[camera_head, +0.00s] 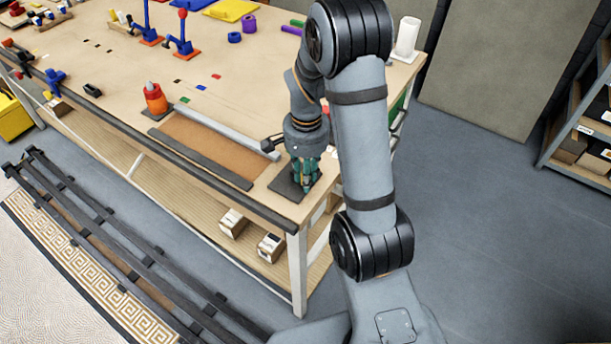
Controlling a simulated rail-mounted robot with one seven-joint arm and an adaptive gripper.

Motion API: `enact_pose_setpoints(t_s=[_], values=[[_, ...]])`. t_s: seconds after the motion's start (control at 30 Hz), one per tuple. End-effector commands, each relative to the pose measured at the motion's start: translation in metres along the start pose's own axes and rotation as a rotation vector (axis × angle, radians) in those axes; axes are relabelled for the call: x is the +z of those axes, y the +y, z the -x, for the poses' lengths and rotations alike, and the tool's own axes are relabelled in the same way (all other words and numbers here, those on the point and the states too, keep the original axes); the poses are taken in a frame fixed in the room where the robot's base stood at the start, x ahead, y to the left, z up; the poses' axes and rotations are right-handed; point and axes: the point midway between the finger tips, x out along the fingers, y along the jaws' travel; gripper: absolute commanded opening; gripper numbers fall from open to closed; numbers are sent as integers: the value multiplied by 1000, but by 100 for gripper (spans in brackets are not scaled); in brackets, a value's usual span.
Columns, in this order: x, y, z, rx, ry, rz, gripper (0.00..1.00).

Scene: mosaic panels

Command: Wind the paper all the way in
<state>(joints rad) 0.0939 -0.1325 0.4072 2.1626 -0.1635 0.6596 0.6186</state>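My gripper (305,186) points down over a dark square plate (287,187) at the right front corner of the workbench. Its teal fingers are small and partly overlap, so I cannot tell whether they are open or hold something. A black handle-like piece (268,146) sticks out left of my gripper, near the end of a grey bar (228,128). A flat brown sheet or panel (207,145) lies between this grey bar and a dark front bar (200,160); I cannot tell whether it is the paper. A white upright roll (407,38) stands at the back right, behind my arm.
An orange-and-red bottle (155,98) stands left of the brown panel. Blue-and-red upright tools (184,35), tape rolls and a yellow tray (231,10) are farther back. Small coloured tiles lie mid-bench. Dark rails (110,240) run along the floor in front.

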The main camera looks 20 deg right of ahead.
Motion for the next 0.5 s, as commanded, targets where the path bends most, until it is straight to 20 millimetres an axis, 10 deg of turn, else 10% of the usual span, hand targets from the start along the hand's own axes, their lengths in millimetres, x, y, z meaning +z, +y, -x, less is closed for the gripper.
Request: enact_pose_setpoints(t_s=[0.5], values=[[0, 0, 0, -1, 2, 1, 0]])
